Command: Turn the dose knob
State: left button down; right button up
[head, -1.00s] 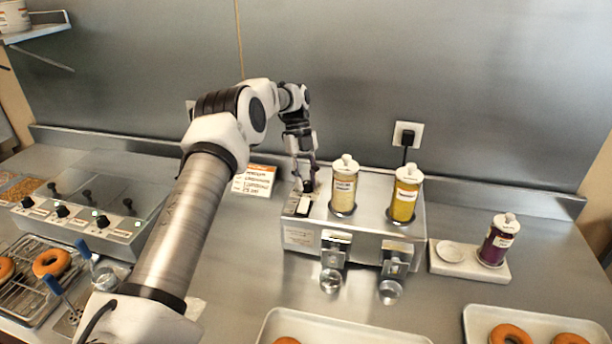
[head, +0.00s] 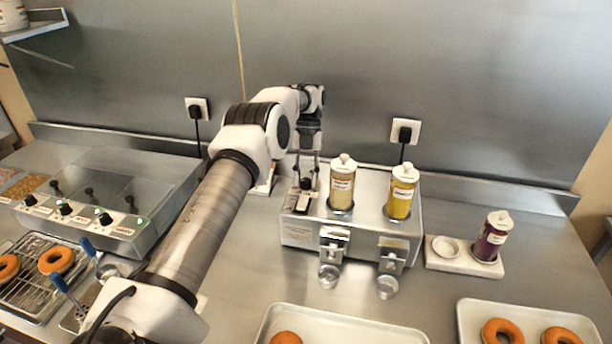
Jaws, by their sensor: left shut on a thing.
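The dose knob (head: 305,184) is a small dark knob on the top left of the steel glaze dispenser (head: 302,234). My left gripper (head: 305,180) points down from above with its fingers on either side of the knob, shut on it. The fingers partly hide the knob, so its exact angle cannot be told. Two jars stand upright on the dispenser: a cream one (head: 342,186) just right of my gripper and a yellow one (head: 401,194) farther right. My right gripper is not in view.
Metal cups (head: 329,275) sit under the dispenser's spouts. A purple jar (head: 493,236) stands on a white tray (head: 470,262) to the right. Doughnut trays (head: 345,325) line the front. A panel with several knobs (head: 100,226) is at left. A card behind my arm is mostly hidden.

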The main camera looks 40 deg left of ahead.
aim_at(306, 179)
pick_arm(q)
jog(key=shift+s+f, duration=0.1)
jog(key=shift+f, duration=0.05)
jog(key=c, duration=0.8)
grip_release()
jog(key=shift+c, duration=0.2)
notch_tip(306, 179, up, 10)
jog(key=shift+o, duration=0.2)
